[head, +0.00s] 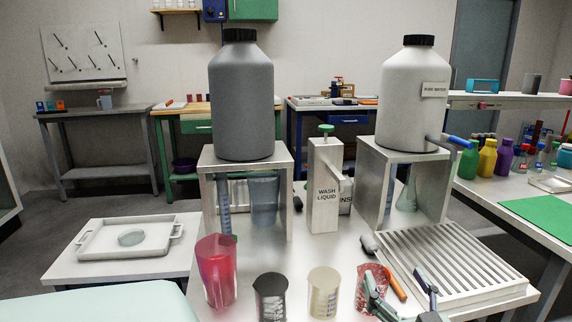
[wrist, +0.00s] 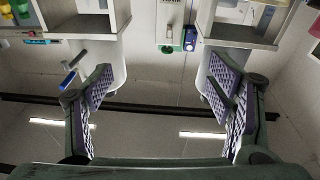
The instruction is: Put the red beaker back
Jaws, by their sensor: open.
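A tall translucent red beaker (head: 216,272) stands upright at the front left of the white table. A shorter red patterned beaker (head: 371,288) stands at the front right, partly hidden by my gripper (head: 402,292). I cannot tell which of them the task means. A black beaker (head: 270,296) and a cream beaker (head: 324,293) stand between them. My gripper is open at the front right, beside the shorter red beaker. In the wrist view my gripper (wrist: 160,85) has its fingers spread, with nothing between them.
A grey bottle (head: 242,95) and a white bottle (head: 412,95) stand on metal stands behind. A wash liquid dispenser (head: 325,195) is between them. A slatted rack (head: 455,262) is at right, an orange-handled item (head: 396,284) beside it. A white tray (head: 98,252) is at left.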

